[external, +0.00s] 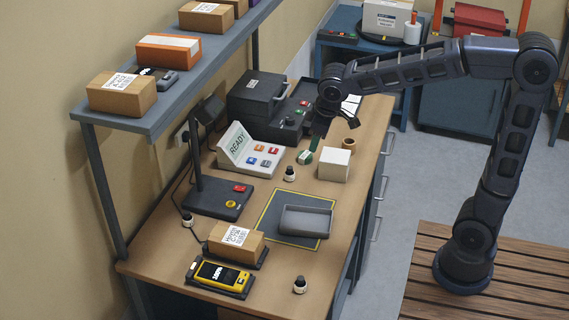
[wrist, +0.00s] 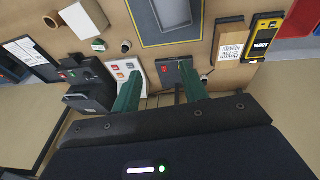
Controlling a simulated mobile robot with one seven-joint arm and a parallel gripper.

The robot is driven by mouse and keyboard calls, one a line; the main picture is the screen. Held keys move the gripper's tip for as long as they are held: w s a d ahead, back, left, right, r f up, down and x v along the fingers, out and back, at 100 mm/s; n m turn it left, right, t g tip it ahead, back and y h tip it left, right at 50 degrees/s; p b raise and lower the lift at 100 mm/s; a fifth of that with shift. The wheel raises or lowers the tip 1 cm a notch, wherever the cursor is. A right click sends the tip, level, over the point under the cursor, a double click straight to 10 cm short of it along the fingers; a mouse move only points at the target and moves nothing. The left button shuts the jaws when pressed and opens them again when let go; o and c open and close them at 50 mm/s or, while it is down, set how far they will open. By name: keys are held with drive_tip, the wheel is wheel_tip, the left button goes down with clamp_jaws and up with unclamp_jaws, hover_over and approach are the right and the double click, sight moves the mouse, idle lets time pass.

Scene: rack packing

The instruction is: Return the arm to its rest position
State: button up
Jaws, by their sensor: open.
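My arm reaches in from the right over the far part of the workbench (external: 165,258). My gripper (external: 316,143) hangs low over the bench, near a small green and white box (external: 305,157) and a white cube (external: 334,164). In the wrist view my gripper's two green fingers (wrist: 160,88) stand apart with nothing between them. The READY panel with coloured buttons (wrist: 124,68) lies beyond them. I cannot tell from the external view whether the fingertips touch anything.
A grey tray (external: 306,221) sits on a dark mat in the middle of the bench. A brown carton (external: 236,243) and a yellow scanner (external: 219,275) are at the near end. A shelf (external: 181,106) with boxes runs above the left side. A black case (external: 256,93) stands at the back.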

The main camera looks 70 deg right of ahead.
drive_tip(key=s+a+t+y, duration=0.1)
drive_tip(key=s, duration=2.5)
drive_tip(key=shift+s+a+f+t+y, duration=0.15)
drive_tip(key=shift+a+f+t+y, duration=0.15)
drive_tip(key=shift+f+t, duration=0.1)
